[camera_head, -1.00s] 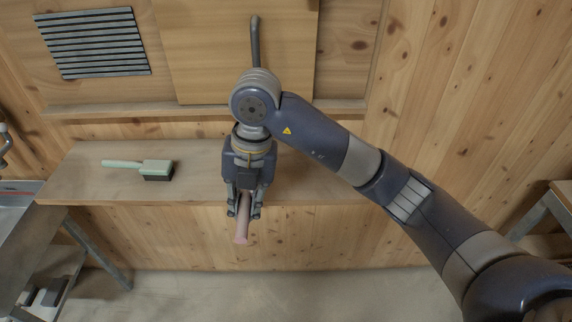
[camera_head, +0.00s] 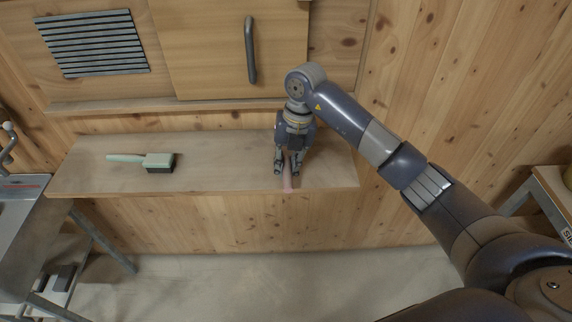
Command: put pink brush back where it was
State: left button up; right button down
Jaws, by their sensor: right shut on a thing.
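My right gripper (camera_head: 287,165) is shut on the pink brush (camera_head: 288,183), near the right part of the wooden shelf (camera_head: 225,172). The brush's pink end points towards the front edge of the shelf; the rest of it is hidden between the fingers. I cannot tell whether the brush touches the shelf. My left gripper is not in view.
A green brush (camera_head: 142,160) with a dark head lies on the left part of the shelf. The shelf between it and my gripper is clear. A wooden panel with a dark handle (camera_head: 250,50) is on the wall above. A metal table (camera_head: 20,215) stands at the left.

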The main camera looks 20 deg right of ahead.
jog(key=shift+f, duration=0.55)
jog(key=shift+f+b, duration=0.3)
jog(key=shift+b, duration=0.1)
jog(key=shift+f, duration=0.15)
jog(key=c, duration=1.5)
grip_release()
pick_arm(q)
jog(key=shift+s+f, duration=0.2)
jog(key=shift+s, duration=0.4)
